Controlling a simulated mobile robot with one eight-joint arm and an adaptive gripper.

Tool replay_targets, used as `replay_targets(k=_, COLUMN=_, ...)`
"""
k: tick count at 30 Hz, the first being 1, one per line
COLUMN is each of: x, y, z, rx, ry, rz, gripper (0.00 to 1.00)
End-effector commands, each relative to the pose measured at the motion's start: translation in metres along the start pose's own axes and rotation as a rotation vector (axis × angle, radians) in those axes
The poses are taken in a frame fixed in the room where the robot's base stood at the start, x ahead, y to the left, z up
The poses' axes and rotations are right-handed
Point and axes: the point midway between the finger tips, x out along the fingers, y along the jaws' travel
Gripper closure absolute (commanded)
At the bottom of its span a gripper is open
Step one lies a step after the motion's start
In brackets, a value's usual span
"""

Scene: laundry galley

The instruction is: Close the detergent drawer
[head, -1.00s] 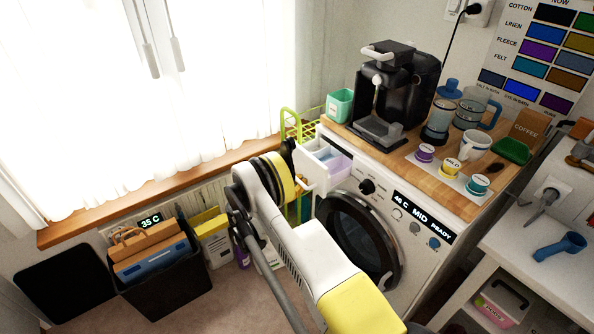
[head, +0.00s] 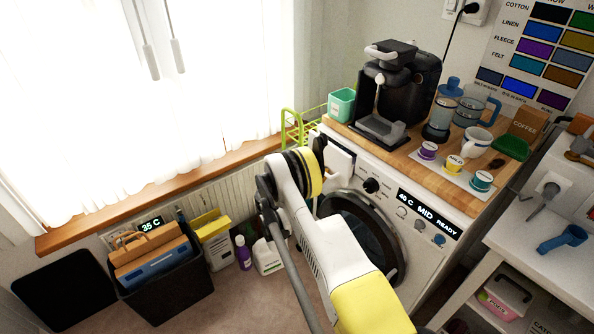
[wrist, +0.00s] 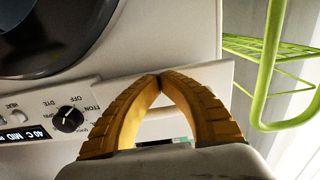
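The white washing machine (head: 411,268) stands under the wooden counter. Its detergent drawer (head: 340,160) is at the upper left of the front, and only a white part of it shows beside my gripper. No open compartment shows there now; my arm hides part of this area, so I cannot tell whether the drawer sits fully flush. In the wrist view, my gripper (wrist: 161,78) has its yellow fingers bent together with the tips meeting, against or just before a white panel (wrist: 205,76), likely the drawer front. Nothing shows between the tips.
The program knob (wrist: 68,118) and round door (head: 362,235) are close to my gripper. A green wire rack (wrist: 265,60) stands beside the machine. A coffee maker (head: 395,90) and cups are on the counter (head: 400,160). Bottles and a black bin (head: 165,290) stand on the floor.

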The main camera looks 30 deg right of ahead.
Motion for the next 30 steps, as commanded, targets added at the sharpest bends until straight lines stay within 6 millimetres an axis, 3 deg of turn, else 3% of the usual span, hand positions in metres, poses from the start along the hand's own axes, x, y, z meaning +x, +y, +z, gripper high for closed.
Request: replay_targets(k=30, x=0.019, y=0.001, z=0.000, rx=0.000, ry=0.000, rz=-0.017, gripper=1.00)
